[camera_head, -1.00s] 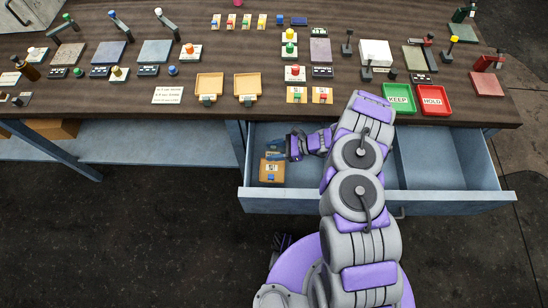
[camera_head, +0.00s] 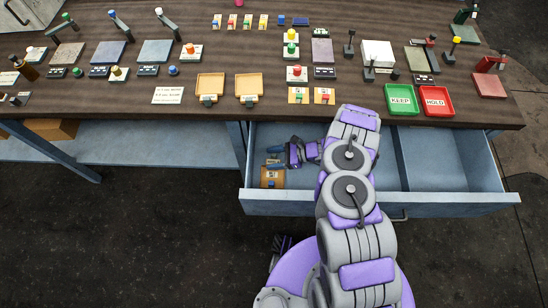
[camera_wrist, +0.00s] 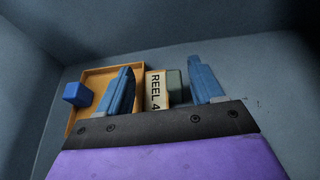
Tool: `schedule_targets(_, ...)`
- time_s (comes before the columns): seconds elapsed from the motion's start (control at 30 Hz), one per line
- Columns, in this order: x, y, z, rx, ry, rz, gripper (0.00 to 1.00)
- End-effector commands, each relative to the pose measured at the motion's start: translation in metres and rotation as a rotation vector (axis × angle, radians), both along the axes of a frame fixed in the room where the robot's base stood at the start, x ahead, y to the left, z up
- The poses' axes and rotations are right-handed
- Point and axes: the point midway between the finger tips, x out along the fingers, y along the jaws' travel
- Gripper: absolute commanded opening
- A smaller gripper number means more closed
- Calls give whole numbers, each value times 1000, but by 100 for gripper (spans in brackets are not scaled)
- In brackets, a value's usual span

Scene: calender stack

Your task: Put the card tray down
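The tray appears to rest on the drawer floor.
The blue drawer (camera_head: 455,204) has a divider and an empty right compartment. The table (camera_head: 130,80) above carries two orange trays (camera_head: 210,86) (camera_head: 246,86), a green KEEP tray (camera_head: 402,111), a red HOLD tray (camera_head: 437,113) and several small devices.

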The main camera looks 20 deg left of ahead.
Motion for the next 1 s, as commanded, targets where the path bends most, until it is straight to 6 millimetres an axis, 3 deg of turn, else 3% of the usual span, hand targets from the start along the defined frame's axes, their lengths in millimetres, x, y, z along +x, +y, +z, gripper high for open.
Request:
schedule_targets(0.1,0,0,0,0,0,0,77)
schedule_targets(0.47,3,-9,5,1,0,-2,77)
schedule_targets(1.0,25,-95,41,1,-1,-3,77)
